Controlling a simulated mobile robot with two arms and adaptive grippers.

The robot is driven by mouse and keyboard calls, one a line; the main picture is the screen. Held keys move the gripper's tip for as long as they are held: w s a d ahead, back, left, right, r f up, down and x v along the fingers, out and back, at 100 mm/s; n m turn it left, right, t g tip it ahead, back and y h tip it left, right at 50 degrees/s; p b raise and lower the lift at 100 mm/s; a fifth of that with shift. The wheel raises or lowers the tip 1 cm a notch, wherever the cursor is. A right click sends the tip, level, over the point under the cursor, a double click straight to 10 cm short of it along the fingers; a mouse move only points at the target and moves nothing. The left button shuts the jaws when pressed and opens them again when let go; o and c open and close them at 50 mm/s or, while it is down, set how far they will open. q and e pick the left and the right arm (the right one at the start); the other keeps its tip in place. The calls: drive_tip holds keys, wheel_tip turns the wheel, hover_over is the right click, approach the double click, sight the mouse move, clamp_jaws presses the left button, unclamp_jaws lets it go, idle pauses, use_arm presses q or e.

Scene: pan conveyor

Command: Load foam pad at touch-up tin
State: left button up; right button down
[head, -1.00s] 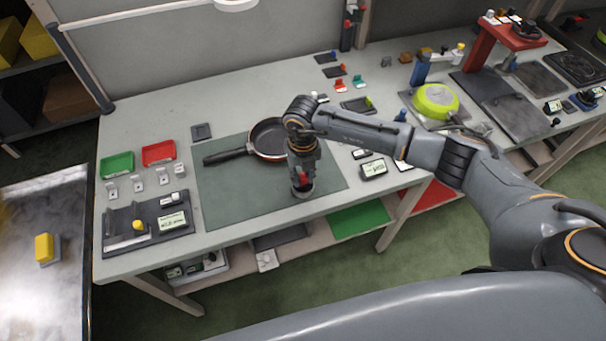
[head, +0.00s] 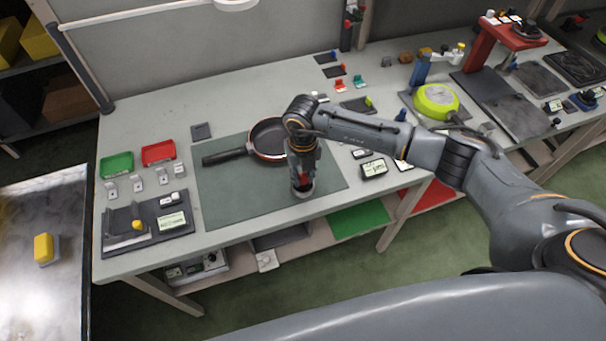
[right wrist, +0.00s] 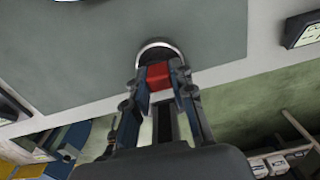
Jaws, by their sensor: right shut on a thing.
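My right gripper (head: 302,184) points down near the front edge of the green mat (head: 235,195). In the right wrist view its fingers (right wrist: 163,85) are shut on a small red block (right wrist: 158,76), which I take to be the foam pad holder. Any foam under it is hidden. The round tin with a pale metal rim (right wrist: 158,43) is right at the fingertips. In the head view the tin (head: 303,194) shows just below the gripper. I cannot tell whether the held piece touches the inside of the tin. My left gripper is out of view.
A dark frying pan (head: 267,135) lies on the mat behind the gripper. A label stand (head: 373,169) is to the right. Green (head: 117,165) and red (head: 158,153) trays and a dark fixture board (head: 150,225) are at the left. A lime pan (head: 436,101) sits farther right.

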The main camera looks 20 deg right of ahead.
sight(303, 175)
drive_tip(key=shift+s, duration=0.1)
drive_tip(key=shift+r+p, duration=0.7)
drive_tip(key=shift+r, duration=0.1)
drive_tip(key=shift+r+p, duration=1.7)
drive_tip(key=shift+r, duration=1)
drive_tip(key=n, duration=0.2)
drive_tip(key=r+n+b, duration=0.1)
drive_tip(key=n, duration=0.1)
drive_tip(key=shift+s+d+r, duration=0.1)
drive_tip(key=shift+s+r, duration=0.05)
drive_tip(key=shift+r, duration=0.05)
drive_tip(key=s+d+r+n+b, duration=0.2)
drive_tip(key=s+n, duration=0.4)
drive_tip(key=n, duration=1)
drive_tip(key=s+d+r+n+b, duration=0.2)
drive_tip(key=s+r+n+b, duration=0.3)
drive_tip(key=n, duration=1.1)
drive_tip(key=shift+s+r, duration=0.4)
drive_tip(key=shift+s, duration=0.8)
